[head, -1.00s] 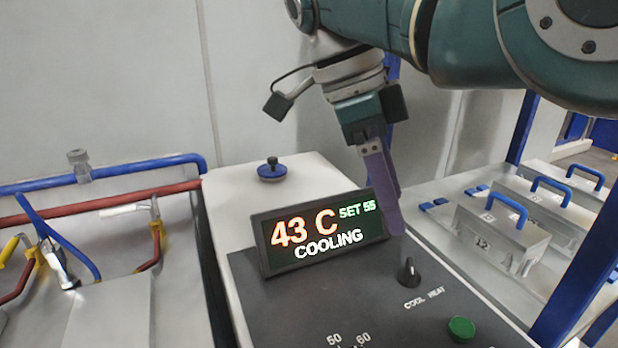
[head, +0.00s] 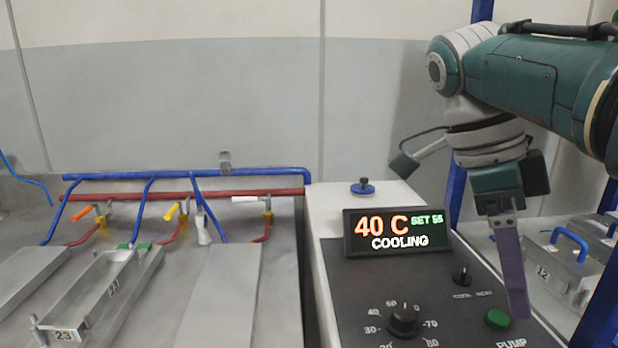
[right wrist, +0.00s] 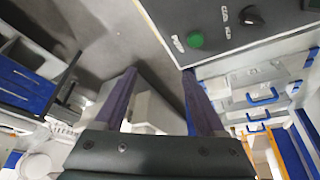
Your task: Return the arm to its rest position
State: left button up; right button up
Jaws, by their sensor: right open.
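My right arm comes in from the upper right in the head view. Its gripper (head: 512,290) has purple fingers pointing down, in front of the right side of the black control panel and near the green pump button (head: 498,319). In the right wrist view the two purple fingers (right wrist: 158,95) stand apart with nothing between them, so the gripper is open and empty. The display (head: 398,234) reads 40 C, SET 55, COOLING. My left gripper is not in view.
The panel carries a dial (head: 403,320) and a small cool/heat knob (head: 461,274). Left is a bench with metal moulds (head: 100,285), a red pipe (head: 200,197) and a blue pipe (head: 200,174). Right are blue posts (head: 456,190) and a numbered metal box (head: 556,262) with a blue handle.

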jog(key=f+n, duration=0.1)
jog(key=f, duration=0.1)
jog(key=s+f+n+p, duration=0.1)
jog(key=n, duration=0.1)
jog(key=s+f+n+t+y, duration=0.1)
jog(key=f+n, duration=0.1)
jog(key=shift+f+p, duration=0.3)
jog(key=shift+p, duration=0.1)
jog(key=s+f+n+t+y+p, duration=0.1)
jog(key=s+n+t+y+p, duration=0.2)
jog(key=s+n, duration=1.05)
jog(key=s+a+r+n+t+p, duration=0.2)
jog(key=s+r+n+p, duration=0.1)
jog(key=s+r+n, duration=0.3)
pick_arm(q)
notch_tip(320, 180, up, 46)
jog(key=p, duration=3.7)
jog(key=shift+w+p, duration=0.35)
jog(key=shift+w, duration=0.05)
pick_arm(e)
notch_tip(320, 180, up, 38)
jog(key=n, duration=0.1)
jog(key=shift+s+a+f, duration=0.2)
jog(key=shift+s+a, duration=0.15)
jog(key=shift+s, duration=0.05)
